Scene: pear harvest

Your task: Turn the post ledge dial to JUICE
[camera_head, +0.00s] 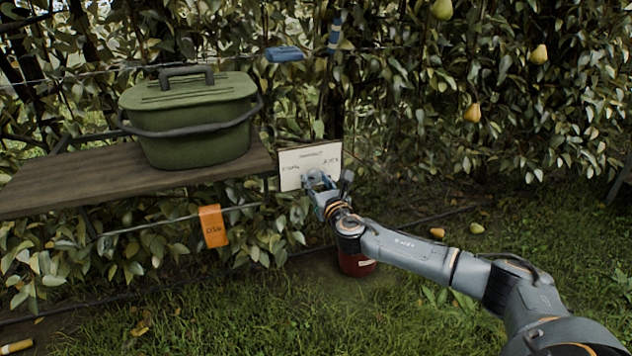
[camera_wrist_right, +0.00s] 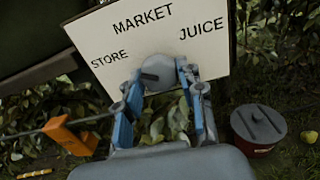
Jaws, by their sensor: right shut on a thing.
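The dial's white board (camera_head: 296,178) stands at the right end of the wooden ledge. In the right wrist view the board (camera_wrist_right: 105,40) reads STORE at left, MARKET at top and JUICE at right. The round grey dial knob (camera_wrist_right: 158,68) is at its lower middle. My right gripper (camera_head: 318,181) is at the board's lower part; in the wrist view its blue fingers (camera_wrist_right: 160,80) are on either side of the knob and shut on it. The knob's pointer is not clear, so its setting cannot be told. My left gripper is not in view.
A green lidded box (camera_head: 190,135) stands on the ledge (camera_head: 60,185). An orange tag (camera_head: 212,226) hangs below it. A red pot (camera_head: 357,266) stands on the ground under my right wrist. Foliage is behind the board; open grass lies in front.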

